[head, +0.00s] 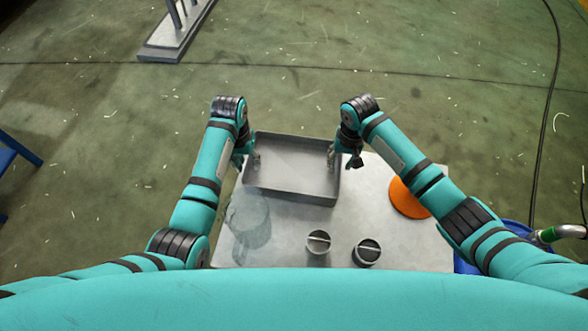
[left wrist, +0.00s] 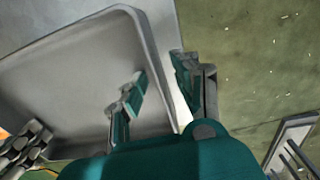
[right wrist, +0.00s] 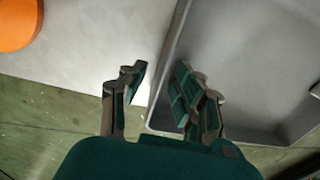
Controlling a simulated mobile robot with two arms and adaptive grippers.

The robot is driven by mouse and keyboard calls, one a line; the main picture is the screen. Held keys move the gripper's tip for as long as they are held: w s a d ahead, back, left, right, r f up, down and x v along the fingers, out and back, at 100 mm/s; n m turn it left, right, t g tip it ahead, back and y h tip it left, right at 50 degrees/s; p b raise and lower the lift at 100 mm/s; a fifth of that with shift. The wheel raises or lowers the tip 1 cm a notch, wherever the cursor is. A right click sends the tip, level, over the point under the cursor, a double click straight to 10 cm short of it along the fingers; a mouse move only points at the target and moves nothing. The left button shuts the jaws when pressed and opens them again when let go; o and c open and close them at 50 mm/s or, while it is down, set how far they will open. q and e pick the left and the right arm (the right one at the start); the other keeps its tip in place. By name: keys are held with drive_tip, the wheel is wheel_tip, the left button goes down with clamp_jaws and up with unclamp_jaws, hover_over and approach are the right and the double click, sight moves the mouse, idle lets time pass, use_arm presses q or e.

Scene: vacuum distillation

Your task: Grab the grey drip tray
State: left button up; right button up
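The grey drip tray (head: 292,190) is a shallow rectangular pan on the far part of the light table. My left gripper (head: 249,154) is at the tray's left wall. In the left wrist view its fingers (left wrist: 160,90) are spread, one over the tray's inside and one outside the rim (left wrist: 142,25). My right gripper (head: 343,153) is at the right wall. In the right wrist view its fingers (right wrist: 157,92) are spread on either side of the tray wall (right wrist: 170,62). Both grippers look empty; I cannot tell whether any finger touches the tray.
On the table (head: 300,220) are a clear glass vessel (head: 248,217), two small dark-topped round containers (head: 318,243) (head: 367,252) and an orange disc (head: 408,197). A blue container (head: 465,262) stands at the right. A metal stand (head: 172,42) is on the floor beyond.

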use_arm(q)
clamp_jaws()
use_arm(e)
clamp_jaws()
use_arm(q)
drive_tip(key=shift+r, duration=0.25)
use_arm(e)
drive_tip(key=shift+w+r, duration=0.1)
drive_tip(key=shift+r, duration=0.15)
